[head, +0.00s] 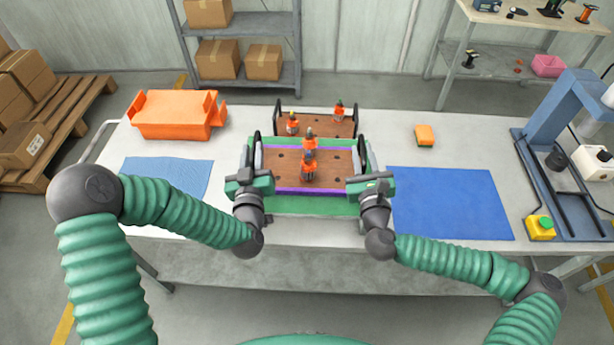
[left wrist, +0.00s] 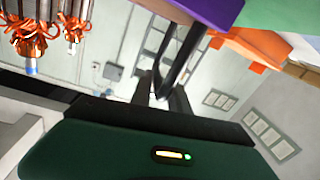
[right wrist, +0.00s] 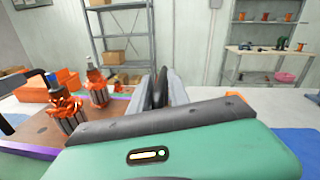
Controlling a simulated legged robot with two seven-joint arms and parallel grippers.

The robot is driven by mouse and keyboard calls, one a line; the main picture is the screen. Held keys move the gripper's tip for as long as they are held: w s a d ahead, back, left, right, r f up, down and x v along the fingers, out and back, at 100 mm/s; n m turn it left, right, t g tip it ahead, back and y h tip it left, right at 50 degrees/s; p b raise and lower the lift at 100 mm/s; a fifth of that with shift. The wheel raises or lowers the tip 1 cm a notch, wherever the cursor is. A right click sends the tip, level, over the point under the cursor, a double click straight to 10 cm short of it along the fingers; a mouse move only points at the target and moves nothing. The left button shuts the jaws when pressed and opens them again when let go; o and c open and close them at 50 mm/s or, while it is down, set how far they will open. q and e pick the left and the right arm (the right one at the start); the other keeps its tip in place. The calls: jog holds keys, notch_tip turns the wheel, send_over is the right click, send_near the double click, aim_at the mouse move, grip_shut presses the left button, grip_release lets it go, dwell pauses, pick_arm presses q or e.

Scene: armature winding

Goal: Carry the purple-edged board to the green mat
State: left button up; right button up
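The purple-edged board (head: 280,171) is brown, with two orange-wound armatures (head: 309,168) standing on it, and lies over the green mat (head: 310,206). Green shows behind and in front of it; I cannot tell whether they touch. My left gripper (head: 257,158) is at the board's left side, its fingers around a black handle (left wrist: 178,68). The purple edge (left wrist: 212,10) is close by in the left wrist view. My right gripper (head: 363,158) is at the right side, its fingers closed around the other black handle (right wrist: 159,88). The armatures also show in the right wrist view (right wrist: 68,115).
A second brown board (head: 322,129) with two armatures stands right behind. An orange bin (head: 173,115) and a pale blue mat (head: 180,173) are left. A blue mat (head: 450,203), an orange block (head: 424,135) and a blue press (head: 560,120) are right. The blue mat is bare.

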aim_at(365, 166)
pick_arm(q)
jog(key=shift+o, duration=1.2)
jog(key=shift+r, duration=0.2)
pick_arm(e)
jog(key=shift+o, duration=1.2)
jog(key=shift+d, duration=0.4)
pick_arm(q)
jog(key=shift+o, duration=1)
jog(key=shift+d, duration=0.1)
pick_arm(e)
jog(key=shift+o, duration=0.9)
jog(key=shift+a+r, duration=0.2)
jog(key=shift+a, duration=0.95)
jog(key=shift+s+d, duration=0.15)
jog(key=shift+d, duration=0.65)
jog(key=s, duration=0.6)
jog(key=shift+s+f, duration=0.1)
jog(key=shift+s, duration=0.25)
jog(key=shift+s+d, duration=0.1)
jog(key=shift+s, duration=0.2)
pick_arm(q)
jog(key=s, duration=0.7)
jog(key=shift+s+a+f, duration=0.15)
jog(key=shift+s+a, duration=0.1)
jog(key=shift+a, duration=0.1)
jog(key=shift+o, duration=2.3)
jog(key=shift+a, duration=0.15)
